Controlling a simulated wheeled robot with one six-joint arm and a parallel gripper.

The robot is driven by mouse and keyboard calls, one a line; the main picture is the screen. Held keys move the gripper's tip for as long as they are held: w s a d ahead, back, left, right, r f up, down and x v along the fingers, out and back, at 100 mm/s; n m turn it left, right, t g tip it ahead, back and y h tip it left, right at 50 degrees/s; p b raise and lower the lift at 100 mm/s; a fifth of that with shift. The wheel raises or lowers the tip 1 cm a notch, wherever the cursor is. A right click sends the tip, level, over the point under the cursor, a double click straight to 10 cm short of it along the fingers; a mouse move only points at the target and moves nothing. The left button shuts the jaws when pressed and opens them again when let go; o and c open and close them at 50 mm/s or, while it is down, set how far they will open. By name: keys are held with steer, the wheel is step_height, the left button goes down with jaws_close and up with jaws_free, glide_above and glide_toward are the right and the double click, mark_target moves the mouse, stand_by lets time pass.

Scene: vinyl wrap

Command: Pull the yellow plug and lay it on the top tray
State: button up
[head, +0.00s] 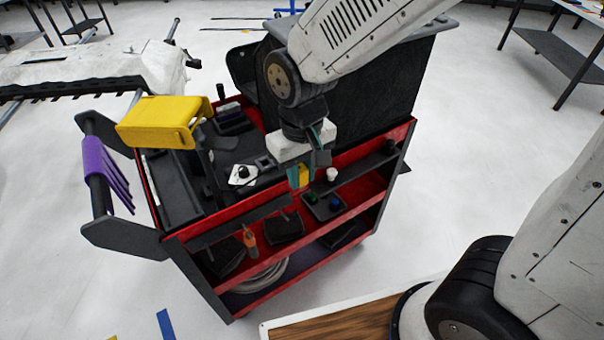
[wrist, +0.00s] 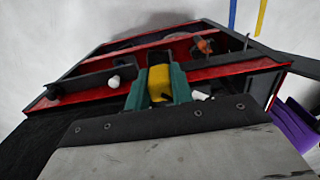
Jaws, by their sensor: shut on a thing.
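The yellow plug (wrist: 159,82) is between the two green fingers of my gripper (wrist: 158,90) in the wrist view. My gripper is shut on it. In the head view the yellow plug (head: 304,176) shows below my gripper (head: 303,172), at the front red edge of the cart. I cannot tell whether the plug's lower end is seated in anything. The top tray (head: 180,185) of the red and black cart is dark and lies left of and behind my gripper.
On the cart stand a yellow holder (head: 158,118), a white part with a black knob (head: 242,175) and a white knob (head: 332,174). Purple strips (head: 108,172) hang on the handle. An orange tool (head: 249,236) and coiled cable (head: 262,277) sit lower. A dark panel (head: 375,85) rises behind.

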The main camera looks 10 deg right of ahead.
steer(key=shift+r, duration=1.05)
steer(key=shift+r, duration=0.2)
